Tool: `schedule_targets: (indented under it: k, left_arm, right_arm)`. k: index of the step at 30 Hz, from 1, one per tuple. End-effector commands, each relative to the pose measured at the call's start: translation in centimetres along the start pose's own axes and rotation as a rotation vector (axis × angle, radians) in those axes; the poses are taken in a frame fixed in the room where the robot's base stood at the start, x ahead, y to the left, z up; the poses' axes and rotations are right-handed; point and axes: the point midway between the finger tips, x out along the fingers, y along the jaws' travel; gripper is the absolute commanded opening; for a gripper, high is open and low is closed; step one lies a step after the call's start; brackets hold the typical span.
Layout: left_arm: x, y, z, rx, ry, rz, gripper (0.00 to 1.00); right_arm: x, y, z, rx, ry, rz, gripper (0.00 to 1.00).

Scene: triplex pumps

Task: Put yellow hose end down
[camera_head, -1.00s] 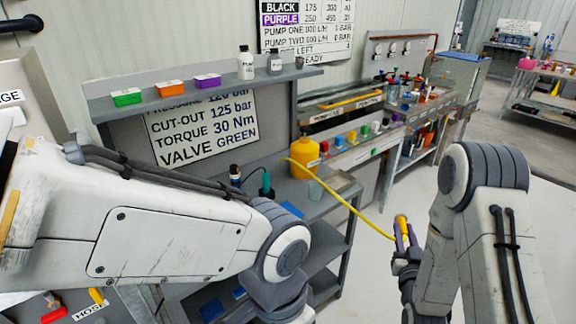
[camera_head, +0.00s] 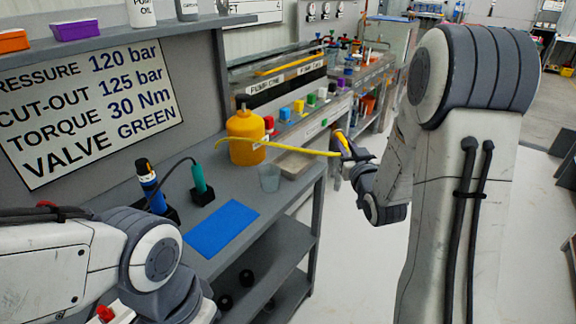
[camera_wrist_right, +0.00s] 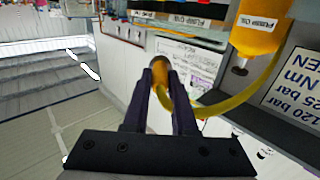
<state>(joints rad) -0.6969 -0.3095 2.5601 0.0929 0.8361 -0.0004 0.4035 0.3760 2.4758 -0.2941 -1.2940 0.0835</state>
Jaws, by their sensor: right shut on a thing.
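The yellow hose (camera_head: 300,149) stretches in the head view from beside the yellow bottle to my right gripper (camera_head: 346,148). The right gripper is shut on the hose's end and holds it in the air just off the bench's right edge. In the right wrist view the orange-yellow hose end (camera_wrist_right: 159,70) sits between the two dark fingers of the gripper (camera_wrist_right: 160,78), and the hose (camera_wrist_right: 228,102) curves away to the right and up. The hose's far end is not clear. My left arm shows at the lower left of the head view; its gripper is out of frame.
Coloured parts line the back bench. Open floor lies right.

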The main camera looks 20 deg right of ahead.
Motion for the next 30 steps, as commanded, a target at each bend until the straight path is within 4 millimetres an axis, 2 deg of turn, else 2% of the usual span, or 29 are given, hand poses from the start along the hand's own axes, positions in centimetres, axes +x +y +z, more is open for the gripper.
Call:
schedule_targets:
  k: [2,5,13,18,23,30]
  left_arm:
    - [0.7,-0.1,0.0,0.000,0.001,0.000,0.00]
    - [0.8,-0.1,0.0,0.000,0.001,0.000,0.00]
    - [1.1,-0.1,0.1,0.000,0.001,0.000,0.00]
    - [1.2,-0.1,0.1,0.000,0.001,0.000,0.00]
    - [1.2,-0.1,0.1,0.000,0.001,0.000,0.00]
    - [1.7,-0.1,0.1,0.000,0.001,0.000,0.00]
  right_arm:
    - [0.0,0.3,0.2,0.000,0.002,0.006,0.00]
    - [0.9,-0.7,0.9,0.002,-0.001,-0.001,0.00]
    - [5.0,-5.7,4.5,0.002,-0.003,-0.009,0.00]
    - [7.1,-7.8,6.2,0.002,0.000,-0.005,0.00]
    - [7.9,-8.5,7.0,0.001,0.000,-0.001,0.00]
    - [7.9,-8.4,10.3,0.001,-0.002,0.002,0.00]
